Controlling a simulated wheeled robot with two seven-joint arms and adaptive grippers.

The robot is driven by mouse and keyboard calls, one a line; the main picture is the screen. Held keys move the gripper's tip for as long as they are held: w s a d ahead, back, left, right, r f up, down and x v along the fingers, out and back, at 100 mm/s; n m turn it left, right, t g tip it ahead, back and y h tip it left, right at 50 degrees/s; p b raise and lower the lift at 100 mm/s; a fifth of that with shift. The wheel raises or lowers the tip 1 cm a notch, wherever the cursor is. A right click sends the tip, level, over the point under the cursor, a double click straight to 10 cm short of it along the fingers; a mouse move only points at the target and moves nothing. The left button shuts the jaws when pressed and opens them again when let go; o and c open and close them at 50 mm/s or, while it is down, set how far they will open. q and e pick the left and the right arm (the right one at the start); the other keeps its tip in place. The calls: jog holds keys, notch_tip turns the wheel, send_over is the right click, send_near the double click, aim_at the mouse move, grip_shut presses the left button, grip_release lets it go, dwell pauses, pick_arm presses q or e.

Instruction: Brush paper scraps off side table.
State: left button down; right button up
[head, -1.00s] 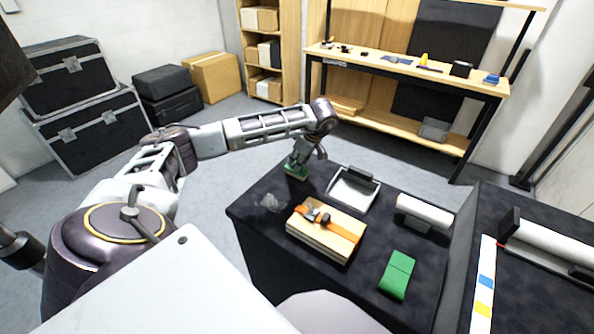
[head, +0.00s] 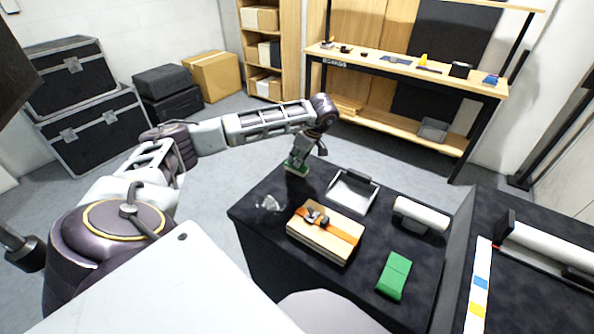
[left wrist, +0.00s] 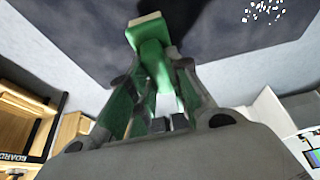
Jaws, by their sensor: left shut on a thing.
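My left gripper (head: 302,155) is shut on a green brush with a pale edge (head: 295,166), at the far left corner of the black side table (head: 262,235). In the left wrist view the green brush (left wrist: 152,55) stands between the fingers (left wrist: 155,100). I cannot tell whether it touches the table top. A small patch of whitish paper scraps (head: 268,203) lies near the table's left edge, nearer to me than the brush. The scraps also show as white specks in the left wrist view (left wrist: 264,10). My right gripper is not in view.
On the side table are a white dustpan-like tray (head: 352,191), a wooden block stack with an orange strap (head: 325,232), a green folded cloth-like piece (head: 394,275) and a white roll (head: 421,214). Another black table (head: 540,285) stands at right. Floor is clear left of the table.

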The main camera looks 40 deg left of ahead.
pick_arm(q)
jog(key=shift+r+p, duration=1.45)
jog(key=shift+r, duration=0.6)
